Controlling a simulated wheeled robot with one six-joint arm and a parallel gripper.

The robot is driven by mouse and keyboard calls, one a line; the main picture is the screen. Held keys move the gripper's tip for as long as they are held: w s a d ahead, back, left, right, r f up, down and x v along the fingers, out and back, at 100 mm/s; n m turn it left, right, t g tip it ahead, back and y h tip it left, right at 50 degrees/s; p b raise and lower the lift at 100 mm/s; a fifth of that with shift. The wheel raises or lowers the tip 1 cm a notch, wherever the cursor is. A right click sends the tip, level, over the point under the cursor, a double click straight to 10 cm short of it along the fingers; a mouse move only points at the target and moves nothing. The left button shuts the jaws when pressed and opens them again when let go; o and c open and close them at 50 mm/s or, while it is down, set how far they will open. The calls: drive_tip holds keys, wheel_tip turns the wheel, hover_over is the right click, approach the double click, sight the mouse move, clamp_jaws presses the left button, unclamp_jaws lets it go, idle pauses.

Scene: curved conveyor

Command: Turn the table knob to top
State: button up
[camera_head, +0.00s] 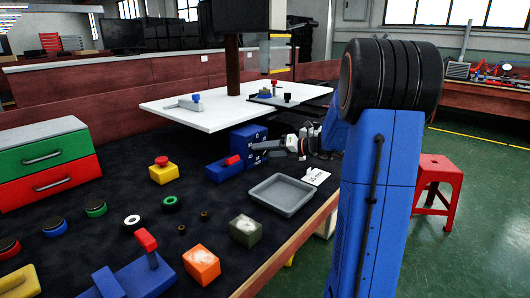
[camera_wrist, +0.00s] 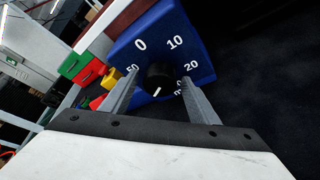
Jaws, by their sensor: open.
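The table knob (camera_wrist: 160,74) is black and round, on the face of a blue box (camera_wrist: 190,30) with a white numbered dial. In the wrist view its white pointer mark faces the bottom of the picture, away from the 0 and 10. My gripper (camera_wrist: 160,78) is open, with one finger on each side of the knob; whether they touch it I cannot tell. The left finger covers part of the dial. In the head view the blue box (camera_head: 248,133) stands on the dark table, with my gripper (camera_head: 277,146) at its right side; the knob is not clear there.
A blue block with a red switch (camera_head: 224,168) lies left of the box. A grey tray (camera_head: 282,194) and a white tag (camera_head: 316,176) lie in front. A white raised shelf (camera_head: 215,112) stands behind. Green and red drawers (camera_head: 48,160) are at the left.

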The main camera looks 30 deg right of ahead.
drive_tip(key=shift+c, duration=0.2)
drive_tip(key=c, duration=1)
drive_tip(key=n+h, duration=0.2)
drive_tip(key=n, duration=0.1)
drive_tip(key=n+h, duration=0.2)
drive_tip(key=n, duration=0.1)
drive_tip(key=shift+f+t, duration=0.1)
drive_tip(key=shift+t, duration=0.2)
drive_tip(key=n+t+h, duration=0.1)
drive_tip(key=n+h, duration=0.1)
drive_tip(key=n, duration=0.1)
drive_tip(key=shift+d+n, duration=0.1)
drive_tip(key=shift+n, duration=0.2)
drive_tip(key=shift+d+n+t+h, duration=0.1)
drive_tip(key=shift+n+t+h, duration=0.6)
drive_tip(key=shift+n, duration=0.7)
